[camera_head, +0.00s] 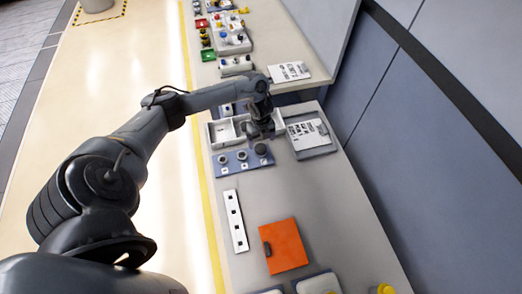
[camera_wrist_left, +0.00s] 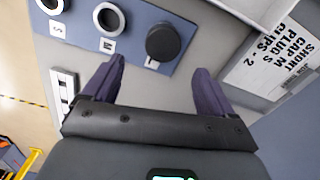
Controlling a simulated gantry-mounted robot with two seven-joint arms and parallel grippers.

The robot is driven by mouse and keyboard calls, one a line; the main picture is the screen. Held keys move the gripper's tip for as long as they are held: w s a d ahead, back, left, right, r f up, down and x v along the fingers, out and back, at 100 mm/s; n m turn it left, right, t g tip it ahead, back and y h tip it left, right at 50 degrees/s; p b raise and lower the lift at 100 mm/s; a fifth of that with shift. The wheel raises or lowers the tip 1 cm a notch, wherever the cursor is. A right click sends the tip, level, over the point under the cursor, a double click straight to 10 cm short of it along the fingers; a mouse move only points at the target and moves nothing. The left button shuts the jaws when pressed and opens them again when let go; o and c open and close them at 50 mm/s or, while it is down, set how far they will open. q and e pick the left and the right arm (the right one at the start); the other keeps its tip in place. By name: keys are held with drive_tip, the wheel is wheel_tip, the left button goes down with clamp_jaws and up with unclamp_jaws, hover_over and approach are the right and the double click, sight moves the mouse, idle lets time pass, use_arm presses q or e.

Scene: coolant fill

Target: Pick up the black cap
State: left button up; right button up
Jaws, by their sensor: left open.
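The black cap (camera_wrist_left: 163,42) is a round dark knob shape on a blue panel (camera_wrist_left: 130,10), at the end of a row with two ring-shaped ports (camera_wrist_left: 109,17). In the head view the black cap (camera_head: 261,149) sits at the right end of that panel (camera_head: 240,168). My left gripper (camera_wrist_left: 160,80) is open, its two dark fingers pointing toward the cap, with nothing between them. In the head view the left gripper (camera_head: 262,128) is just behind the panel, over the white bin. My right gripper does not show.
A white divided bin (camera_head: 222,133) stands behind the panel. A grey tray with a printed label (camera_head: 310,137) is to its right and also shows in the wrist view (camera_wrist_left: 270,60). A white marker strip (camera_head: 235,221) and an orange box (camera_head: 284,246) lie nearer on the table.

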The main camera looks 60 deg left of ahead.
sight(261, 148)
use_arm(q)
drive_tip(key=shift+w+a+f, duration=0.1)
drive_tip(key=shift+a+f, duration=0.1)
drive_tip(key=shift+f, duration=1.5)
drive_tip(key=shift+w+a+f, duration=0.1)
drive_tip(key=shift+a+f, duration=0.05)
drive_tip(key=shift+f, duration=1.5)
drive_tip(key=c, duration=1.2)
drive_tip(key=shift+r, duration=0.15)
